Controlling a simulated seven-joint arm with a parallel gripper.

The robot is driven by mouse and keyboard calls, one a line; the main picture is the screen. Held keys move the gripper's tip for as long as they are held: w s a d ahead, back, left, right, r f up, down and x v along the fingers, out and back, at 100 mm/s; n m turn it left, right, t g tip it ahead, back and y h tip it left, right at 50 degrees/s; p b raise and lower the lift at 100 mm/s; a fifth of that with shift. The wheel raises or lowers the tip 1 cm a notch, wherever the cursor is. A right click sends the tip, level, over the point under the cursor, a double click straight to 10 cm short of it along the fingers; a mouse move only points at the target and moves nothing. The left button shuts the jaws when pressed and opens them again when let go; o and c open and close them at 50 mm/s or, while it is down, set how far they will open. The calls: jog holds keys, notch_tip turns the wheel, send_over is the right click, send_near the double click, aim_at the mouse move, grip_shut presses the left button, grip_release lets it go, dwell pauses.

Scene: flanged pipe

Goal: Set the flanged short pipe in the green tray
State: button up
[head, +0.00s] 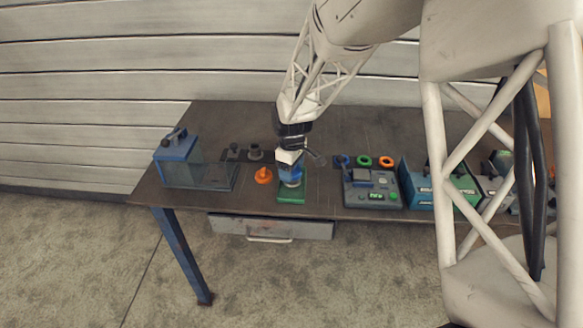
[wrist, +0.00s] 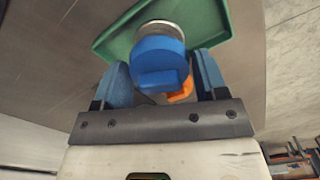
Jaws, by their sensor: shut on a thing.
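The flanged short pipe shows in the wrist view as a blue round body (wrist: 160,52) with a pale metal flange at its far end. My gripper (wrist: 163,76) is shut on it, with a blue-padded finger on each side. In the head view my gripper (head: 290,172) points down over the green tray (head: 291,198), and the pipe (head: 292,183) shows low beneath it, partly hidden. The green tray (wrist: 112,42) lies behind the pipe in the wrist view. I cannot tell whether the pipe touches the tray floor.
An orange part (head: 263,175) stands just left of the tray. A blue machine (head: 177,158) with a clear box is further left. A grey control panel (head: 372,188) and a teal case (head: 438,186) stand to the right. The table's front edge is close to the tray.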

jog(key=shift+f, duration=0.45)
dwell(0.4)
jog(key=o, duration=1.1)
jog(key=shift+o, duration=0.2)
jog(key=shift+r, duration=0.1)
jog(key=shift+r, duration=3.4)
